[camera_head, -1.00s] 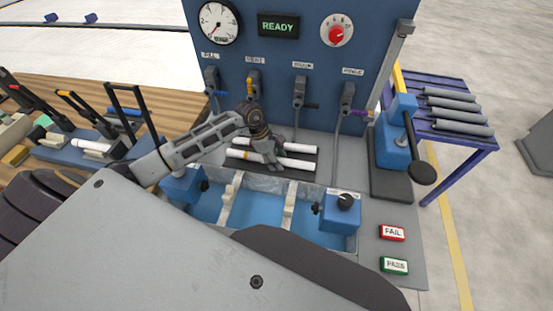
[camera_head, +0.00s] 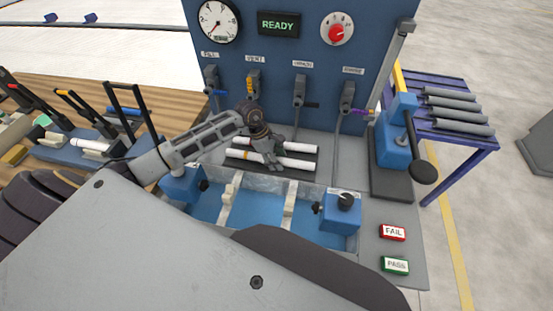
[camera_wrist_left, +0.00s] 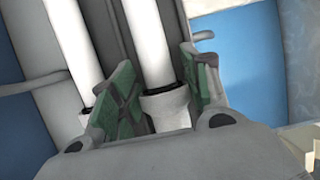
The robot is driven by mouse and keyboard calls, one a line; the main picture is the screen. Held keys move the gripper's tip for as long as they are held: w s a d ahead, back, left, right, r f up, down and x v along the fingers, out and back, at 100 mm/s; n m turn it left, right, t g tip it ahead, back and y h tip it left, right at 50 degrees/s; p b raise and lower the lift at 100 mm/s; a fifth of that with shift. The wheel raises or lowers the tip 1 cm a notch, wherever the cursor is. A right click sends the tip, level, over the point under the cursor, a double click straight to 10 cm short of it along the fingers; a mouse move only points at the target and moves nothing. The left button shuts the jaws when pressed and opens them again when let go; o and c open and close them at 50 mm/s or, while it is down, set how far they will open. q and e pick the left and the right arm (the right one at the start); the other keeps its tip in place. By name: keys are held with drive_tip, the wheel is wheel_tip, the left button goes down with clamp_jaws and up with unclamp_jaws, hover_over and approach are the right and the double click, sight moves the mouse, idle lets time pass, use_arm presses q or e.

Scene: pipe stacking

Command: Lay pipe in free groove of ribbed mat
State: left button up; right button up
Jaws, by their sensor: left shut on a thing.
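Two white pipes lie side by side on the dark ribbed mat (camera_head: 302,154) behind the water trough. My left gripper (camera_head: 273,164) is low over the mat from the left. It is shut on the front pipe (camera_head: 298,162). In the left wrist view, that pipe (camera_wrist_left: 152,45) runs between the two green finger pads and has a wider collar near them. The back pipe (camera_head: 302,148) is outside the fingers; it also shows at the left of the wrist view (camera_wrist_left: 74,40). The gripper hides part of both pipes in the head view. My right gripper is not in view.
The blue water trough (camera_head: 265,210) with pale supports is in front of the mat. A blue panel (camera_head: 280,85) with valves stands behind. A blue clamp (camera_head: 398,140) is at the right, and a rack (camera_head: 440,138) with several grey pipes stands beyond it.

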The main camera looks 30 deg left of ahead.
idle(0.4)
use_arm(q)
drive_tip(key=o, duration=1.2)
drive_tip(key=shift+v, duration=5.95)
drive_tip(key=shift+a, duration=0.1)
drive_tip(key=shift+s, duration=0.1)
